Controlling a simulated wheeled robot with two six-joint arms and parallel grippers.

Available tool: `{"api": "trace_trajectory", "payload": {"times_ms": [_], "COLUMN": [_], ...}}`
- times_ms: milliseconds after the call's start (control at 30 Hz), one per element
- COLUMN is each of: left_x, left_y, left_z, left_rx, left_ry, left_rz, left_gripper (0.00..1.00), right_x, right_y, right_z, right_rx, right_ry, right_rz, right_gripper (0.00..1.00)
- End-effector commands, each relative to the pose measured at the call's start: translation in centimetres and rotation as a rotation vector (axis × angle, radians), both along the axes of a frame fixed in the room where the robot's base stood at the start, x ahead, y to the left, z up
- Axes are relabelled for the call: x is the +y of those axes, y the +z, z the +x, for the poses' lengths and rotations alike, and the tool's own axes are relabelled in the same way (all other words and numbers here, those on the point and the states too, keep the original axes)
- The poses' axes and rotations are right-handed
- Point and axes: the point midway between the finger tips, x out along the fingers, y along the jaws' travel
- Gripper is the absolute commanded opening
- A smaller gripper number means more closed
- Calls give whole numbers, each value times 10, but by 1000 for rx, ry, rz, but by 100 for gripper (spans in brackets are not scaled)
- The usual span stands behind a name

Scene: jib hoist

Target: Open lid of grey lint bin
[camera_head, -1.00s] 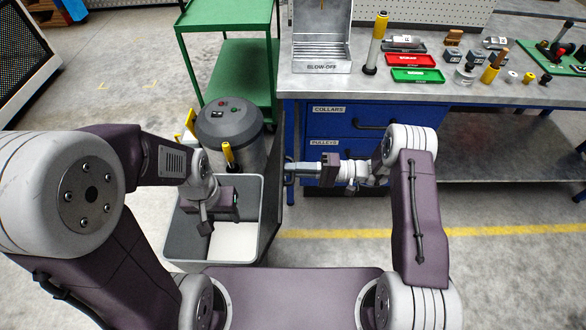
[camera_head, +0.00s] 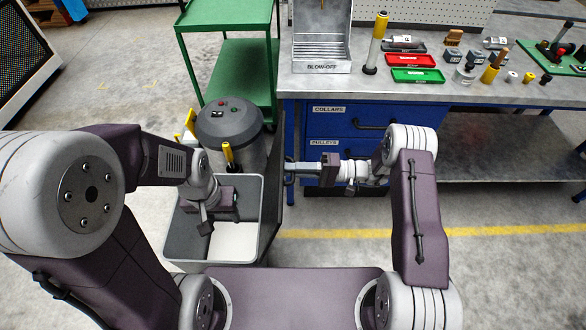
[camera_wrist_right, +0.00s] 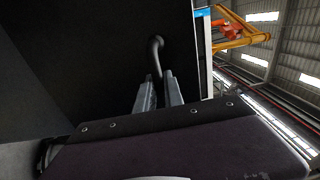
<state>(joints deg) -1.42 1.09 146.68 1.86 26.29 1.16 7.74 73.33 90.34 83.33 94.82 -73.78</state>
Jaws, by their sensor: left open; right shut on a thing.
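The grey lint bin (camera_head: 167,237) stands low in front of me in the head view, its top open and its pale inside showing. Its dark lid (camera_head: 274,185) stands steeply upright along the bin's right side. My right gripper (camera_head: 291,169) comes from the right against the lid's outer face. In the right wrist view its two fingers (camera_wrist_right: 158,92) are shut on the lid's black bent handle (camera_wrist_right: 155,48). My left gripper (camera_head: 212,220) is over the bin opening and holds nothing I can see; its fingertips show poorly.
A grey drum with buttons (camera_head: 229,122) stands just behind the bin. A green cart (camera_head: 230,55) is farther back. A blue drawer cabinet (camera_head: 335,132) under the metal workbench (camera_head: 450,90) is close beyond my right gripper. Floor right of the bin (camera_head: 320,255) is clear.

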Motion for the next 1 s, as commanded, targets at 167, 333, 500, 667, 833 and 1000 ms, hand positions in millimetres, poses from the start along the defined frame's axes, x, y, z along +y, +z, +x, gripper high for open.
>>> {"api": "trace_trajectory", "payload": {"times_ms": [167, 333, 500, 667, 833, 1000], "left_x": [0, 0, 0, 0, 0, 0], "left_y": [0, 0, 0, 22, 39, 41], "left_z": [0, 0, 0, 0, 0, 0], "left_rx": [0, 0, 0, 0, 0, 0], "left_ry": [0, 0, 0, 0, 0, 0], "left_rz": [0, 0, 0, 0, 0, 0], "left_gripper": [49, 49, 49, 49, 49, 49], "right_x": [0, 0, 0, 19, 50, 61], "right_y": [-1, -1, 0, 15, 21, 19], "right_z": [0, 0, 0, -1, -1, 0], "right_rx": [1, 1, 1, 1, 0, 0], "right_ry": [0, 0, 0, 5, 5, 1], "right_rz": [-1, -1, -2, -63, -170, -212], "right_gripper": [0, 0, 0, 0, 0, 0]}}
